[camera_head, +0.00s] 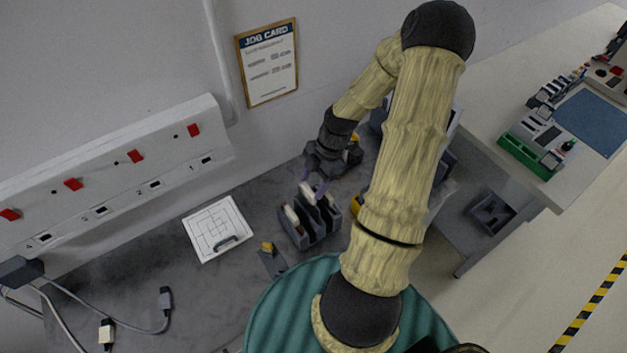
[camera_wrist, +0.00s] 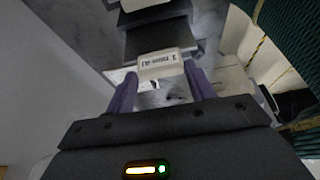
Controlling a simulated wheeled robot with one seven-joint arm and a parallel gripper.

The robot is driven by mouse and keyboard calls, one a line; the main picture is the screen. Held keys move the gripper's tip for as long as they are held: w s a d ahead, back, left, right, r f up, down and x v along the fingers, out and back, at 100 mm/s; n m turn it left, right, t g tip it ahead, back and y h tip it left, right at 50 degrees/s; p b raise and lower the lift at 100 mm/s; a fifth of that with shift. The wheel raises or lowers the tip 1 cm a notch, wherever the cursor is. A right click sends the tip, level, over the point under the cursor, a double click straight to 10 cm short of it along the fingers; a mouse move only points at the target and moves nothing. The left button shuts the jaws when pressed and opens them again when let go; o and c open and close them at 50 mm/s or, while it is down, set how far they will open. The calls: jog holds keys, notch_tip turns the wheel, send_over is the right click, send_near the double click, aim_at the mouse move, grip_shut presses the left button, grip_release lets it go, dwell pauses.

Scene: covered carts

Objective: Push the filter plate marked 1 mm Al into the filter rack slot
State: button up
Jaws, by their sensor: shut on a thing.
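The filter plate marked 1 mm Al shows its pale label tab (camera_wrist: 166,63) between my purple fingertips in the wrist view, its text upside down. My gripper (camera_head: 315,186) is shut on this plate at the far end of the filter rack (camera_head: 318,236); it also shows in the wrist view (camera_wrist: 162,88). The pale tab (camera_head: 307,193) is over the rack in the head view. The rack is dark grey with upright dividers, and another pale-edged plate (camera_head: 292,215) stands in it at the left. How deep the held plate sits in its slot cannot be told.
A dark plate with a yellow grip (camera_head: 272,259) lies in front of the rack. A white panel with a handle (camera_head: 217,229) lies to the left. Cables with connectors (camera_head: 165,300) are at the lower left. A wall strip with red switches (camera_head: 135,156) runs behind.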

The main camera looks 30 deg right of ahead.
aim_at(309, 202)
jog(key=shift+w+f+b, duration=0.1)
jog(key=shift+f+b, duration=0.5)
jog(key=shift+f, duration=0.4)
jog(key=shift+f, duration=0.1)
jog(key=shift+f, duration=0.1)
jog(key=shift+f+b, duration=0.25)
jog(key=shift+b, duration=0.05)
jog(key=shift+s+f, duration=0.1)
jog(key=shift+s, duration=0.1)
jog(key=shift+w+f+b, duration=0.1)
jog(key=shift+f+b, duration=1.05)
jog(key=shift+f, duration=0.6)
jog(key=o, duration=1.1)
